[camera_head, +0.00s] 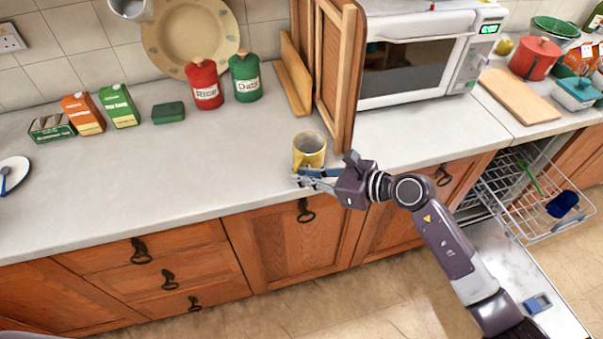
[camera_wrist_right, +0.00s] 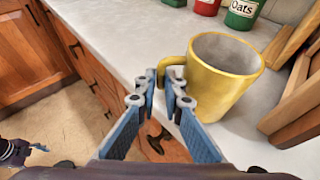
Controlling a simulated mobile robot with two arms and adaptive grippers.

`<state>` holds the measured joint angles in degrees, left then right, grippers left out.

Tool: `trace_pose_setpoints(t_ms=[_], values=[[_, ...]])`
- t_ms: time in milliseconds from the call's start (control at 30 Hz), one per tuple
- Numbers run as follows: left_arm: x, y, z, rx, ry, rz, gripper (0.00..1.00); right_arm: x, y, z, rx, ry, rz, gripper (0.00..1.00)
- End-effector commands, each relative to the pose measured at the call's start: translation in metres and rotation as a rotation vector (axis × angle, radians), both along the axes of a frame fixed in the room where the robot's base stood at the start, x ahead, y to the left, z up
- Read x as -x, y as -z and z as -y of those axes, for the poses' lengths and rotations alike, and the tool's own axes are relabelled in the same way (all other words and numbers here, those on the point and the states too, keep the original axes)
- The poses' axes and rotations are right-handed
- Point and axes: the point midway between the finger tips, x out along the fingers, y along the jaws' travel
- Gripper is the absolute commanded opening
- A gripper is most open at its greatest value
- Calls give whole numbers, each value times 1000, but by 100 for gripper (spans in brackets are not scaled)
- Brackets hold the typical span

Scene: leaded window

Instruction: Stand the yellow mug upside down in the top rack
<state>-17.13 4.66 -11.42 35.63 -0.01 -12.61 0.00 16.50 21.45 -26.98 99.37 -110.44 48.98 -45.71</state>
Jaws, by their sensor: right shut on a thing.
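The yellow mug (camera_head: 309,152) is upright at the front edge of the counter, its opening facing up. It also shows in the right wrist view (camera_wrist_right: 222,82). My right gripper (camera_head: 308,176) is shut on the mug's handle, fingers on either side of it in the wrist view (camera_wrist_right: 166,84). Whether the mug's base touches the counter is hard to tell. The top rack (camera_head: 513,212) of the dishwasher is pulled out at the right. It holds a blue cup (camera_head: 562,204) and a green utensil (camera_head: 530,178). A dark piece with a blue tip, probably my left gripper (camera_wrist_right: 36,148), shows at the wrist view's lower left.
Wooden boards (camera_head: 337,75) stand upright just behind the mug. A microwave (camera_head: 418,60) is to their right. A cutting board (camera_head: 518,97) and red pot (camera_head: 535,58) lie further right. The open dishwasher door (camera_head: 505,262) extends below the rack.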

Motion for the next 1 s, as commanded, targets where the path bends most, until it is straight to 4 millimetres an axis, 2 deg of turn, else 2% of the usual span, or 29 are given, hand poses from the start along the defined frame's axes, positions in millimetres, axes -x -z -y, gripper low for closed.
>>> trace_pose_setpoints(t_ms=[267, 767, 800, 933, 1000], values=[[0, 0, 1, 1, -1, 0, 65, 0, -2, 0, -2, 1, 3, 0], [1, 8, 2, 2, 0, -2, 65, -1, 8, 0, -2, 1, 3, 0], [2, 7, 2, 2, 0, -2, 65, -1, 7, 0, -2, 1, 4, 11], [2, 7, 2, 2, 0, -2, 65, 0, 7, 0, -2, 1, 3, 26], [2, 7, 2, 1, 0, -3, 65, 0, 7, 0, -1, 1, 2, 29]])
